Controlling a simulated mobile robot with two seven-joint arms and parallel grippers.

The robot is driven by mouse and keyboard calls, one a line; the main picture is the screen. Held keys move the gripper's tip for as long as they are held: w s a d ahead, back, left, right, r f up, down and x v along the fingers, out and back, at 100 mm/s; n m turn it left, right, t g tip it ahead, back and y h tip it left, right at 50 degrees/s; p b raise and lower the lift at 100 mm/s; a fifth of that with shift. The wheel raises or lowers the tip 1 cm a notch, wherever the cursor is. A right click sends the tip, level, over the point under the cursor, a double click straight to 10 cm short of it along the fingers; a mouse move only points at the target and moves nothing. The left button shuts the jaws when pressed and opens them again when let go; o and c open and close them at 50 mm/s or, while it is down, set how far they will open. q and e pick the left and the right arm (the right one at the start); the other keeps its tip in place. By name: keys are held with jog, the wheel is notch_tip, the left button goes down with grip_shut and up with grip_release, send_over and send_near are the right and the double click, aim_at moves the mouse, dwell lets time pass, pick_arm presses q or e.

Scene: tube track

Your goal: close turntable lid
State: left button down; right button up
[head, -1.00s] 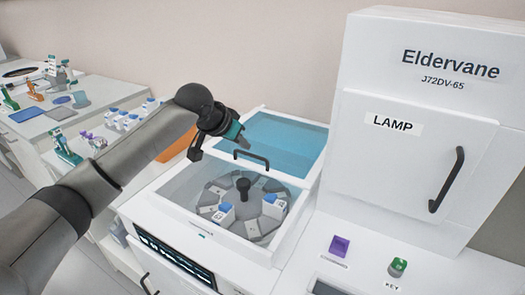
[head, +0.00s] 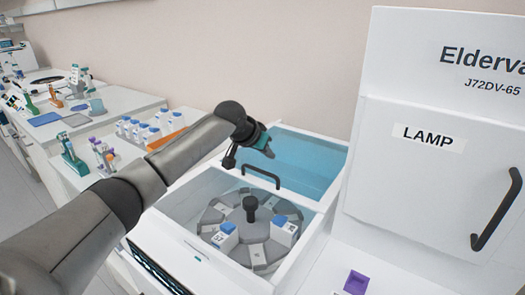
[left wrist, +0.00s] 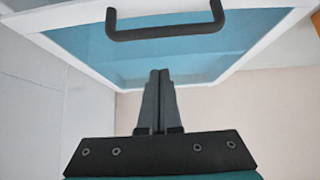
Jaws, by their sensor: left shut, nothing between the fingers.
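The turntable lid (head: 300,160) is a white-framed, blue-tinted pane at the back of the white machine, with a black bar handle (head: 262,176) at its near edge. The lid is open, and the round grey turntable (head: 257,254) in front of it is uncovered, with a black centre knob and blue-capped white vials. My left gripper (head: 268,152) is over the lid, just behind the handle and apart from it. In the left wrist view my shut, empty fingers (left wrist: 159,76) point at the pane (left wrist: 215,55), with the handle (left wrist: 165,31) above them. My right gripper is out of view.
The white lamp cabinet (head: 420,185) with a black door handle stands close on the right. A purple block (head: 355,282) lies in front of it. On the left are benches with a vial rack (head: 150,130), an orange panel and several coloured tools.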

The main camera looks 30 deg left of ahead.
pick_arm(q)
jog(key=shift+x, duration=1.2)
jog(key=shift+f, duration=0.3)
jog(key=shift+s+a+f, duration=0.1)
jog(key=shift+s, duration=0.85)
jog(key=shift+s+a+f, duration=0.1)
jog(key=shift+s+f, duration=0.05)
jog(key=shift+s, duration=0.75)
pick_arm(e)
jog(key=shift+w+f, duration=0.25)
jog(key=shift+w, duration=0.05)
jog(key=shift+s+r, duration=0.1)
